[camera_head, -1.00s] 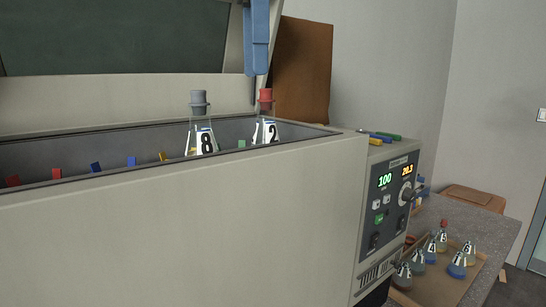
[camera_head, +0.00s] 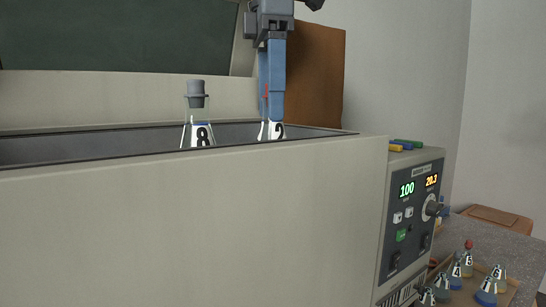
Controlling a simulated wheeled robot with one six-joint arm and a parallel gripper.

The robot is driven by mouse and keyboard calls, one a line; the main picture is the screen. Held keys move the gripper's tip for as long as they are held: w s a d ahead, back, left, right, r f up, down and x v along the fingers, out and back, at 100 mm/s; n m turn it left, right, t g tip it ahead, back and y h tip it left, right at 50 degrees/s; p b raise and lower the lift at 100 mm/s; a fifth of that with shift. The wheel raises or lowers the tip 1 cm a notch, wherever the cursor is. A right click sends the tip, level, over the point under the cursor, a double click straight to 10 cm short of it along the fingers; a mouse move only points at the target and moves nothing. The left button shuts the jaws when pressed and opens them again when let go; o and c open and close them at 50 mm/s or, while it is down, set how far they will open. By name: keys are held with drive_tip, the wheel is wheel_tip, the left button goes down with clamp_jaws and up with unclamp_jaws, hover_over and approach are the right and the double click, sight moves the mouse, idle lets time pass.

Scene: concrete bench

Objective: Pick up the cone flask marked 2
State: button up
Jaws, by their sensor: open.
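The cone flask marked 2 (camera_head: 271,131) stands in the open chamber of the beige machine, partly hidden by the chamber's front wall. My gripper (camera_head: 270,110) points down over it, its two blue fingers around the flask's neck. A sliver of the red stopper shows between the fingers; the rest is hidden. The jaws are open, and contact with the neck cannot be seen. The cone flask marked 8 (camera_head: 198,135), with a grey stopper, stands to the left in the same chamber.
The beige machine's (camera_head: 190,225) front wall rises before the flasks. Its control panel (camera_head: 412,215) is on the right. Several flasks stand in a tray at lower right on a grey bench (camera_head: 500,240). A brown board (camera_head: 318,75) stands behind my gripper.

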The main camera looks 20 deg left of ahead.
sight(272, 124)
drive_tip(key=shift+d+f+p, duration=0.2)
drive_tip(key=shift+f+p, duration=0.1)
drive_tip(key=shift+f, duration=1.95)
drive_tip(key=shift+c, duration=0.3)
drive_tip(key=c, duration=1.5)
clamp_jaws()
drive_tip(key=shift+r, duration=0.1)
